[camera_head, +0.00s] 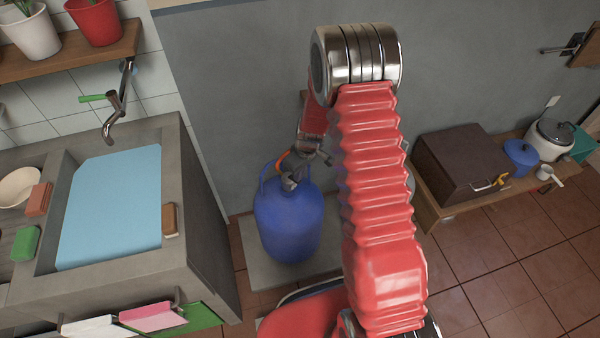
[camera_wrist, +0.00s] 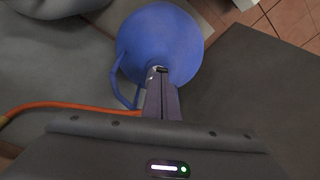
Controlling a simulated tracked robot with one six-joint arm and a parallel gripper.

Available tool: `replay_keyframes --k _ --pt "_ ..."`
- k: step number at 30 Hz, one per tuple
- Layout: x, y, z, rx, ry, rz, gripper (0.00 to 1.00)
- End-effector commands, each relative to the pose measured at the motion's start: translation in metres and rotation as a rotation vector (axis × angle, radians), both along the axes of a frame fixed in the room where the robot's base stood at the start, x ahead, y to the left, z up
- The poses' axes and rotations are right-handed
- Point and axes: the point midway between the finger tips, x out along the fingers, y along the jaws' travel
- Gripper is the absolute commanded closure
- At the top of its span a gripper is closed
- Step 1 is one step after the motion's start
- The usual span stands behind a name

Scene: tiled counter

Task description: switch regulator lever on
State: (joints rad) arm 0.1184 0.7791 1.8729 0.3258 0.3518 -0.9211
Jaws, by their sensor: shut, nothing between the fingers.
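A blue gas cylinder (camera_head: 290,222) stands upright on a pale slab beside the sink unit. A grey regulator (camera_head: 291,183) appears on its top with an orange hose (camera_head: 282,159). I cannot make out the lever or its position. My gripper (camera_head: 318,157) is at the cylinder's top, partly hidden by my arm. In the wrist view my gripper (camera_wrist: 159,72) is shut and empty, its fingertips over the blue cylinder (camera_wrist: 172,35). The orange hose (camera_wrist: 50,107) runs off left there. The regulator is hidden behind my gripper. Contact cannot be told.
The concrete sink (camera_head: 203,235) with blue water stands close left of the cylinder. A grey wall (camera_head: 230,90) is behind. A low wooden bench (camera_head: 437,212) at right holds a dark box (camera_head: 462,160) and pots. Tiled floor (camera_head: 500,270) is clear at lower right.

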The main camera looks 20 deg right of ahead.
Motion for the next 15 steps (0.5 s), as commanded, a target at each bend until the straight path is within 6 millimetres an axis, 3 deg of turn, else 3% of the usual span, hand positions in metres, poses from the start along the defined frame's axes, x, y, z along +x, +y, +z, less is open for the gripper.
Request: replay_keyframes --k 15 --pt "0.013 0.007 -0.004 -0.001 -0.001 0.001 1.00"
